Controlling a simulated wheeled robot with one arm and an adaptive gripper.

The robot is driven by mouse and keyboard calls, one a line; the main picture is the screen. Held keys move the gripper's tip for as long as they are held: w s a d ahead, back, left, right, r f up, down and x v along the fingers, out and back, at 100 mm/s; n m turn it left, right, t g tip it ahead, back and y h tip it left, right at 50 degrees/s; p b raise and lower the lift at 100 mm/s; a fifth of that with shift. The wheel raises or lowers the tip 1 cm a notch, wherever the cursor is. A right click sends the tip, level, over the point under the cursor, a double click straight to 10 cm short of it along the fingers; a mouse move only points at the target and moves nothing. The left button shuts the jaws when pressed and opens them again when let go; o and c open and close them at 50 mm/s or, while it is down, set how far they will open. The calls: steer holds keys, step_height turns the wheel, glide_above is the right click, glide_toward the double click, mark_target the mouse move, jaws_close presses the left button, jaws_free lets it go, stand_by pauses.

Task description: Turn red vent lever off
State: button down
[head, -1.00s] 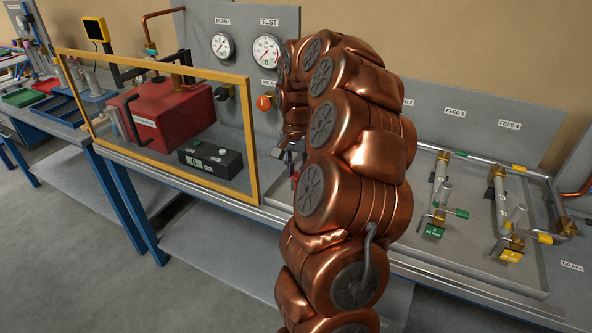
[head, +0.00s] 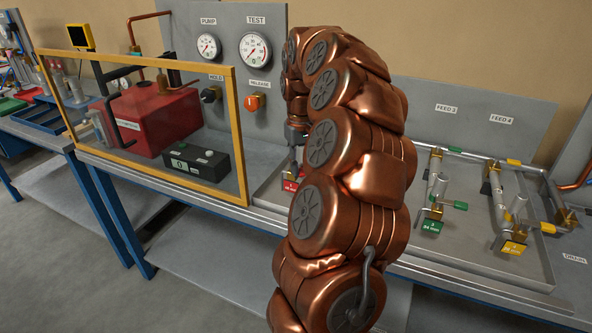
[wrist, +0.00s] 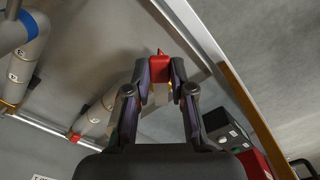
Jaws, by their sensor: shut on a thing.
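My gripper (wrist: 161,72) is shut on a red piece (wrist: 160,68), which looks like the handle of the red vent lever. The piece sits between both fingertips in the wrist view. In the head view my gripper (head: 294,158) points down at the left end of the grey tray, above a red tag (head: 290,186). My own copper arm hides most of the first feed line there, so the lever's angle cannot be told. A pipe with a red band (wrist: 74,137) runs beside the gripper in the wrist view.
A yellow-framed clear guard (head: 243,140) stands left of the gripper, with a black box (head: 188,162) behind it. Feed lines with a green tag (head: 432,227) and a yellow tag (head: 513,248) stand to the right in the tray (head: 480,283). Gauges (head: 255,50) are on the back panel.

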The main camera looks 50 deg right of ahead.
steer(key=shift+s+d+n+p, duration=0.15)
steer(key=shift+d+n, duration=0.4)
steer(key=shift+n, duration=0.8)
steer(key=shift+w+d+n+p, duration=0.1)
steer(key=shift+d+n+p, duration=0.35)
steer(key=shift+n, duration=0.85)
steer(key=shift+s+d+n+p, duration=0.1)
steer(key=shift+d+n, duration=0.55)
steer(key=shift+n, duration=0.7)
steer(key=c, duration=1)
jaws_free()
steer(key=shift+r, duration=0.15)
step_height(320, 180, up, 12)
